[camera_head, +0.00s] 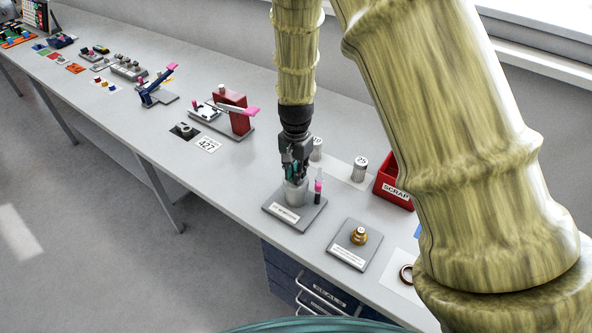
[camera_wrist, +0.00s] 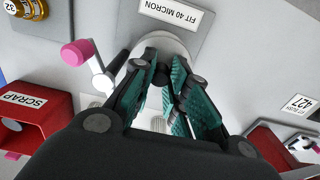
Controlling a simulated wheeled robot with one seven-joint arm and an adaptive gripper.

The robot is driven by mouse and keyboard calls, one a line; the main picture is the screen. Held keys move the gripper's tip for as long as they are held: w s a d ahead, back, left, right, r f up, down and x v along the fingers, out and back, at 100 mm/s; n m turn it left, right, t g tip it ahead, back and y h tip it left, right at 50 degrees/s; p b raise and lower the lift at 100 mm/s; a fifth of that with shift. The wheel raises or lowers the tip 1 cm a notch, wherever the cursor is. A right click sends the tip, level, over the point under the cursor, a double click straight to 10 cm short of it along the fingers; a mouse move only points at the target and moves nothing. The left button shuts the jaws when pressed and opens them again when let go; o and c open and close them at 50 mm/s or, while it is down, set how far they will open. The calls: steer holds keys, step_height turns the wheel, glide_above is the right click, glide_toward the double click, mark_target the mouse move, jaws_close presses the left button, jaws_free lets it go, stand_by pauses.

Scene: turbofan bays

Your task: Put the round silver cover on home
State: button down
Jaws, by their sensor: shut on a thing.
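A grey base plate (camera_head: 310,212) labelled FIT 40 MICRON carries a round light-grey housing (camera_head: 296,192). My gripper (camera_head: 295,176) points down at the top of this housing, its fingers close together. In the wrist view the fingertips (camera_wrist: 162,72) meet over a round silver rim (camera_wrist: 188,42), taken as the round silver cover, with a small dark piece between them. My gripper is shut on it. The fingers hide most of the cover, and I cannot tell whether it sits flat on the housing. A pink-tipped lever (camera_head: 318,188) stands beside the housing; it also shows in the wrist view (camera_wrist: 78,52).
Ribbed canisters, one marked 25 (camera_head: 360,168), stand behind near the red SCRAP bin (camera_head: 391,187). A brass fitting (camera_head: 359,236) sits on a plate to the right. A red stand (camera_head: 232,110) with a pink-ended handle and the 427 card (camera_head: 208,145) are to the left.

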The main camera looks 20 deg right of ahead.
steer(key=shift+f, duration=0.2)
steer(key=c, duration=0.9)
jaws_free()
steer(key=shift+r+p, duration=2.65)
steer(key=shift+r, duration=0.85)
steer(key=shift+s+d, duration=0.1)
